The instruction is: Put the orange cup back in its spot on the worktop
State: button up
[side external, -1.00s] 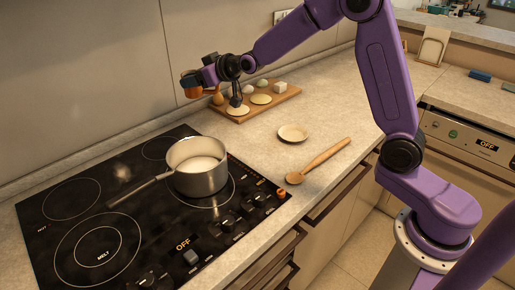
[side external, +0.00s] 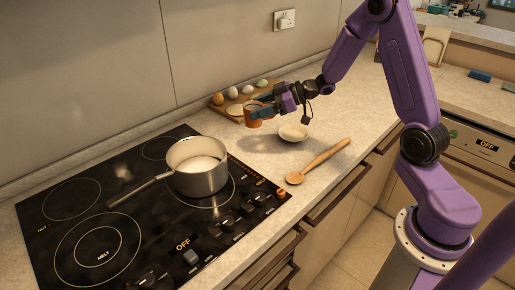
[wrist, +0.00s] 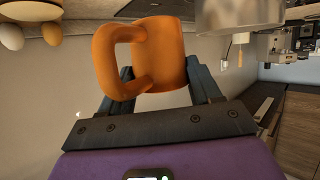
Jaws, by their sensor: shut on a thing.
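The orange cup (side external: 252,120) is held in the air over the worktop (side external: 250,155), between the cutting board and the small white dish. My gripper (side external: 262,108) is shut on it. In the wrist view the orange cup (wrist: 170,55) sits between the two fingers of my gripper (wrist: 160,88), with its handle toward the left. The small white dish (side external: 293,133) lies on the worktop to the right of the cup. No marked spot for the cup can be made out.
A pot (side external: 197,178) with white contents stands on the black hob (side external: 120,235) at left. A wooden spoon (side external: 318,160) lies at the worktop's front. The cutting board (side external: 217,112) with eggs lies near the wall. Bare worktop shows between pot, dish and board.

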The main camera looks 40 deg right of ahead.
jog(key=f, duration=0.2)
jog(key=s+f, duration=0.1)
jog(key=f, duration=0.1)
jog(key=shift+d, duration=0.3)
jog(key=shift+f, duration=2.25)
jog(key=shift+f, duration=0.1)
jog(key=o, duration=1.2)
jog(key=shift+c, duration=0.2)
